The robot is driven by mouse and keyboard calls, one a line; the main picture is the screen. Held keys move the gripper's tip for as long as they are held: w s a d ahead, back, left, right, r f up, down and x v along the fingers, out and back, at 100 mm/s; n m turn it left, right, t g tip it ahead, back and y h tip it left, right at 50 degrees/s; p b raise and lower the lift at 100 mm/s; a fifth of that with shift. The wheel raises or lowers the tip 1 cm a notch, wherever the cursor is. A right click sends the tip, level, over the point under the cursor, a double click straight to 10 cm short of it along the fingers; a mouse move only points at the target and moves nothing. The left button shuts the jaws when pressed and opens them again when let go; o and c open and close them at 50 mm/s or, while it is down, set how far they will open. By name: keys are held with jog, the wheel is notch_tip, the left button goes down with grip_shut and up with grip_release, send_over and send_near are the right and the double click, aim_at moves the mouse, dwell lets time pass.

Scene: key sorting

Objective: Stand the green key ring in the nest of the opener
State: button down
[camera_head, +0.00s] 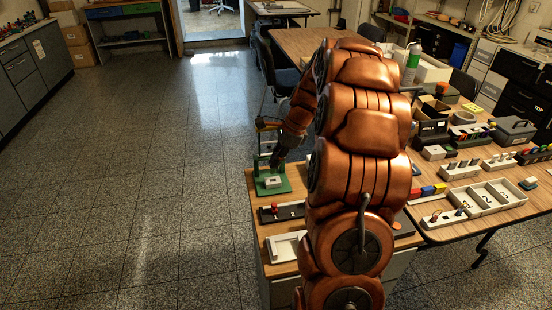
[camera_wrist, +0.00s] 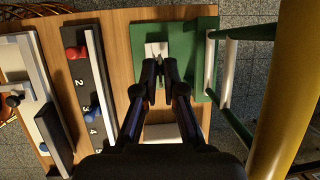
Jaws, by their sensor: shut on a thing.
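The opener has a green base (camera_head: 265,189) with a pale block on it, and it stands at the far left end of the near bench.
Beside the opener is a dark numbered rack (camera_wrist: 73,83) with red and blue pieces, then a pale tray (camera_head: 285,248). The opener's green frame (camera_wrist: 231,107) and a yellow bar (camera_wrist: 283,90) stand close right of my gripper. A table (camera_head: 470,220) with trays is at the right.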

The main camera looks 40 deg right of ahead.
aim_at(276, 180)
jog(key=shift+f+b, duration=0.8)
jog(key=shift+f, duration=0.3)
jog(key=shift+f+p, duration=0.45)
jog(key=shift+f, duration=0.55)
jog(key=shift+f+p, duration=0.2)
jog(key=shift+p, duration=0.1)
jog(key=c, duration=1.2)
grip_release()
jog(key=shift+r, duration=0.1)
jog(key=v, duration=1.2)
